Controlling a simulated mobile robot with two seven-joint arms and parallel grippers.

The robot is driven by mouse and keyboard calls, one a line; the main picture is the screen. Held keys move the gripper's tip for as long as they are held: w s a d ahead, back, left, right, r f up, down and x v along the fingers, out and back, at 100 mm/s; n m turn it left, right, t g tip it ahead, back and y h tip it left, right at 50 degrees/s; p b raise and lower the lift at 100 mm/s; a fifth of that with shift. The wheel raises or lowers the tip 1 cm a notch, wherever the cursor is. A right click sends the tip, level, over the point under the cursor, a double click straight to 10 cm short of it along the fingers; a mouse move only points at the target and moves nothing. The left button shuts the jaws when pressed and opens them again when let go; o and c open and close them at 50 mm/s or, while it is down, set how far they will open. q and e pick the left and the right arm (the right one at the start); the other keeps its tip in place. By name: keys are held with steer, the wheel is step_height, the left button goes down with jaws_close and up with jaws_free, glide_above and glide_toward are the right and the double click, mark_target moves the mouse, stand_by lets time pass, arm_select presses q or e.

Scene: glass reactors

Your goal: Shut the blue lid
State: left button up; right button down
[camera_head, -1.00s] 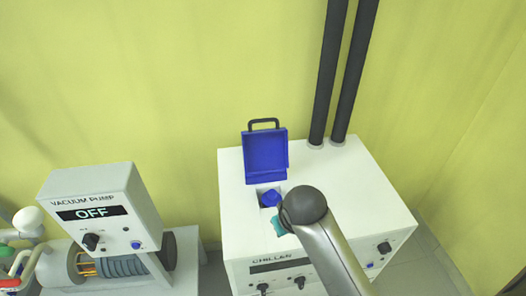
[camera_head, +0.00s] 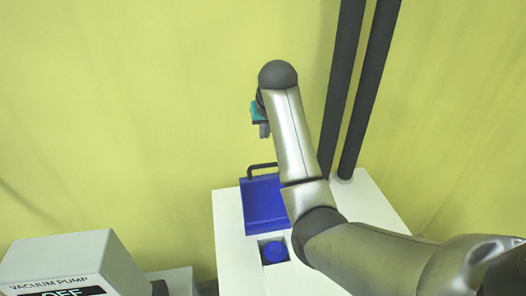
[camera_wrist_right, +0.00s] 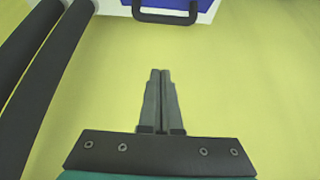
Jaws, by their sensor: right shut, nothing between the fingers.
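The blue lid (camera_head: 262,208) stands raised behind a square opening on top of the white chiller (camera_head: 230,245). Its black handle (camera_head: 262,168) is at its upper edge. Inside the opening is a blue cap (camera_head: 274,252). My right gripper (camera_head: 265,132) is above and behind the lid in the head view, apart from it, partly hidden by my arm. In the right wrist view the gripper (camera_wrist_right: 161,74) is shut and empty, and the lid (camera_wrist_right: 178,4) with its handle (camera_wrist_right: 165,17) shows at the top edge. My left gripper is not in view.
Two dark vertical pipes (camera_head: 352,95) rise from the chiller's back right. A yellow wall (camera_head: 130,110) is behind. The vacuum pump box (camera_head: 70,262) is at the lower left. The space left of my right gripper is clear.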

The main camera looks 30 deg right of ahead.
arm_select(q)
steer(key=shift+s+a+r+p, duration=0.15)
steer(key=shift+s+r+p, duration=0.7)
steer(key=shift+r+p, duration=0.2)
arm_select(e)
step_height(320, 180, down, 9)
steer(key=shift+w+r, duration=0.15)
steer(key=shift+w, duration=0.1)
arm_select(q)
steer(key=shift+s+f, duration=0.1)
